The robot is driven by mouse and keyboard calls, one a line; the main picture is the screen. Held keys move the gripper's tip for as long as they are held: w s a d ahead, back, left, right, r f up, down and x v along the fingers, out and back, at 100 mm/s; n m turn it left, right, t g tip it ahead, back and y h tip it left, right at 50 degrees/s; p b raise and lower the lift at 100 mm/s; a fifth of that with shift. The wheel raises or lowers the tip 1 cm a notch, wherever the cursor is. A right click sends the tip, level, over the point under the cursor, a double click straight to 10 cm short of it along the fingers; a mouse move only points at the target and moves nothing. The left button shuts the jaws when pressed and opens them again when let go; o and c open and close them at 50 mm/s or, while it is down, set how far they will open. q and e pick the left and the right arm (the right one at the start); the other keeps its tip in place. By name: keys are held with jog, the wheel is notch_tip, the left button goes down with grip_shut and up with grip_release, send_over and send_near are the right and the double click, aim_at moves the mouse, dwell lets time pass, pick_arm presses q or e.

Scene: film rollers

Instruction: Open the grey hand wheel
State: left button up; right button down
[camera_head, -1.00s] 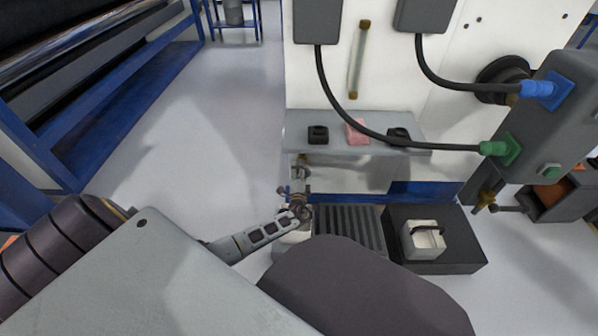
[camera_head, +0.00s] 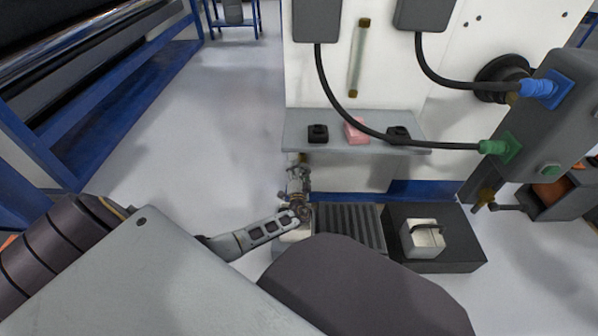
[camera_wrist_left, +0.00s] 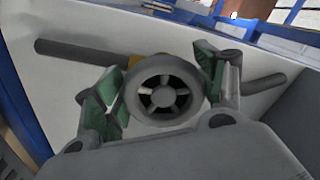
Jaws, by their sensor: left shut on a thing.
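The grey hand wheel (camera_wrist_left: 196,101) is a round spoked wheel, large in the middle of the left wrist view. It sits on a dark horizontal pipe (camera_wrist_left: 80,51) with a yellow-brown fitting behind it. My left gripper (camera_wrist_left: 160,88) has its green-padded fingers on both sides of the wheel and is shut on it. My right gripper is not in view.
The grey shelf (camera_head: 300,140) above the gripper carries two black items and a pink block (camera_head: 356,131). A ribbed grey grate (camera_head: 350,226) and a black tray (camera_head: 462,262) with a pale box (camera_head: 422,238) lie to the right. Black cables hang in front of the white panel.

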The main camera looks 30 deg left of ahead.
pick_arm(q)
jog(key=shift+a, duration=0.2)
jog(key=o, duration=0.9)
jog(key=shift+o, duration=0.6)
jog(key=shift+d, duration=0.1)
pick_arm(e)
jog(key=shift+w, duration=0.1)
pick_arm(q)
jog(key=shift+r, duration=0.1)
